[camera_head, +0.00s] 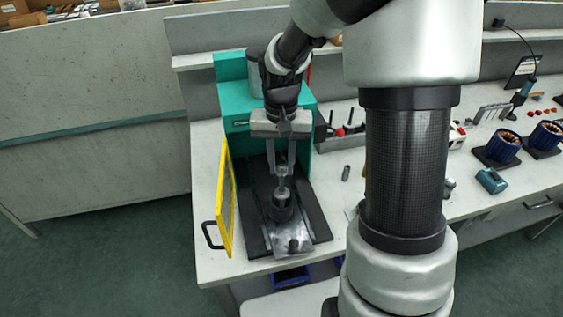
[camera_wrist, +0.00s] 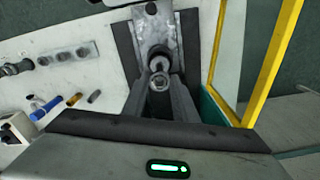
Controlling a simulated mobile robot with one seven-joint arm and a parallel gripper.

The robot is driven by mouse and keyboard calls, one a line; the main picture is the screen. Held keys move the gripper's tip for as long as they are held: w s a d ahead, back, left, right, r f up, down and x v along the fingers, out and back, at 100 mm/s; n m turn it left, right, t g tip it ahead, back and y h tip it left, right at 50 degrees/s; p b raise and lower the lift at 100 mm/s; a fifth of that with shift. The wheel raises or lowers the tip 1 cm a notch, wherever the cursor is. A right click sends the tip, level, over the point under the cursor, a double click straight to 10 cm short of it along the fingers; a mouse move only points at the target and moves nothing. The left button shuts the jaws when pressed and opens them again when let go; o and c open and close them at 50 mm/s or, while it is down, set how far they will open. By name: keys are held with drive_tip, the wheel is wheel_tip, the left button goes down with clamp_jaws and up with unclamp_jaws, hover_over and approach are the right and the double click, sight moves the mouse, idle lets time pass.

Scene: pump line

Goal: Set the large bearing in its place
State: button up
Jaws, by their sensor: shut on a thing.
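My gripper (camera_head: 283,172) points down over the press bed, its two long fingers closed on a small grey metal ring, the large bearing (camera_wrist: 160,80). In the wrist view, my gripper's fingertips (camera_wrist: 160,94) close around the bearing's sides. A dark upright cylindrical part (camera_head: 282,206) stands on the bed below the fingertips; it also shows in the wrist view (camera_wrist: 158,52), just beyond the bearing. The bearing appears at or just above its top; I cannot tell whether they touch. The fingers partly hide the bearing.
A teal press (camera_head: 232,122) stands behind, with a yellow-framed guard (camera_head: 227,195) open on the left. A bright metal plate (camera_head: 292,240) lies at the front of the dark bed. Small parts, a teal block (camera_head: 491,181) and blue-ringed stators (camera_head: 502,147) are on the right.

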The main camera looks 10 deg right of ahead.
sight(282, 178)
drive_tip(key=shift+f+b, duration=0.55)
drive_tip(key=shift+f, duration=0.25)
idle(0.7)
drive_tip(key=shift+f+b, duration=1.45)
drive_tip(key=shift+f, duration=0.55)
drive_tip(key=o, duration=1.1)
drive_tip(key=shift+r+p, duration=1.85)
drive_tip(key=shift+r, duration=0.7)
